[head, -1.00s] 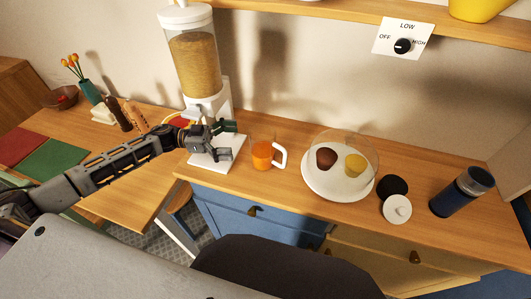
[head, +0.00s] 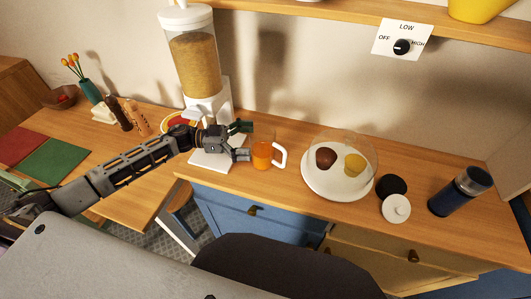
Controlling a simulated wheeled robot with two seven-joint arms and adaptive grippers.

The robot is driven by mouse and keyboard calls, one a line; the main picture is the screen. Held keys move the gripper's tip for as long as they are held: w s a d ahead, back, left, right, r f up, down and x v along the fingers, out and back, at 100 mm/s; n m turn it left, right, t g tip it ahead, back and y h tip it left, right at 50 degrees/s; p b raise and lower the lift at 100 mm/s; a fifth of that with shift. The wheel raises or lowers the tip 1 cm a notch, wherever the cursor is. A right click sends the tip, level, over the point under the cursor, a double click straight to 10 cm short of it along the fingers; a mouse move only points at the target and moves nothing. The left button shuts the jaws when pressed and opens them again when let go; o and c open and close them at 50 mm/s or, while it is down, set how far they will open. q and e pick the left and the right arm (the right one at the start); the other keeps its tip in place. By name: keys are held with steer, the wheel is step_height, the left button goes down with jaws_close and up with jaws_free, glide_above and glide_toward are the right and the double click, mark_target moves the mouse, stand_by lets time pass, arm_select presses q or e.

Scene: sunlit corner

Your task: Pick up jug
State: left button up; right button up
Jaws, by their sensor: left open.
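The jug (head: 262,155) is a clear vessel with orange liquid in its lower part and a white handle on its right side. It stands upright on the wooden counter in the head view. My left gripper (head: 246,141) is open, just left of the jug, with its fingers pointing right toward the jug's body. The fingertips are very close to the jug's left side; I cannot tell whether they touch it. My right gripper is not in view.
A grain dispenser (head: 194,65) stands behind my left gripper on a white base (head: 214,160). Right of the jug are a domed white plate (head: 338,187) with two items, a black disc (head: 392,187), a white lid (head: 397,209) and a dark blue canister (head: 461,191).

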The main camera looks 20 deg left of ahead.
mark_target(265, 138)
arm_select(q)
steer(key=shift+r+p+x, duration=0.2)
steer(key=shift+p+x, duration=0.1)
steer(key=shift+x, duration=2.05)
steer(key=shift+w+d+f, duration=0.1)
steer(key=shift+w, duration=0.05)
steer(key=c, duration=2)
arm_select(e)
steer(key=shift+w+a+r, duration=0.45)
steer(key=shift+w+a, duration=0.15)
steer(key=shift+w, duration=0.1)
arm_select(q)
steer(key=shift+c, duration=0.2)
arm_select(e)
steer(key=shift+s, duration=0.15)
